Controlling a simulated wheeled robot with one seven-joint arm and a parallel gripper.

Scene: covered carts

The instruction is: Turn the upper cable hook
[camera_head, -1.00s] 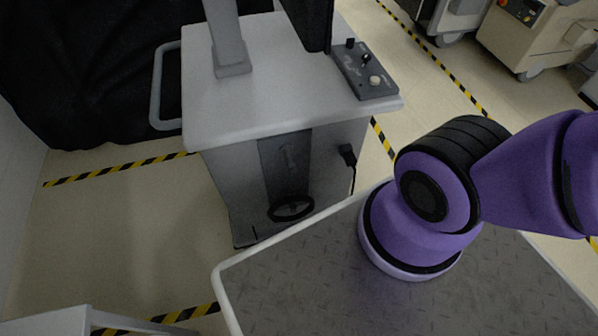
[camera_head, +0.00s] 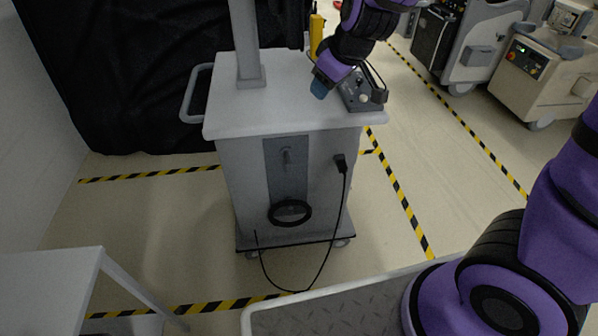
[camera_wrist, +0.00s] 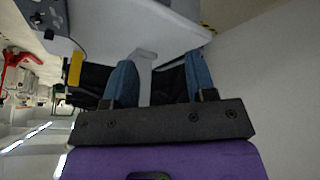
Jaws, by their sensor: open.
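The upper cable hook (camera_head: 287,156) is a small grey hook on the dark grey panel (camera_head: 272,178) on the near face of a white cart (camera_head: 237,170). A black ring of cable (camera_head: 290,213) hangs below it, and what holds the ring is hard to make out. My gripper (camera_head: 320,88) is above the cart's top, near its right side, higher than the hook and apart from it. In the wrist view its two blue fingers (camera_wrist: 161,80) are spread with nothing between them. The hook is not seen in the wrist view.
A grey post (camera_head: 247,45) rises from the cart top. A control box (camera_head: 364,97) sits at its right corner, close to my gripper. A black plug (camera_head: 340,163) and hanging cable are right of the panel. A white table (camera_head: 50,262) stands at lower left.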

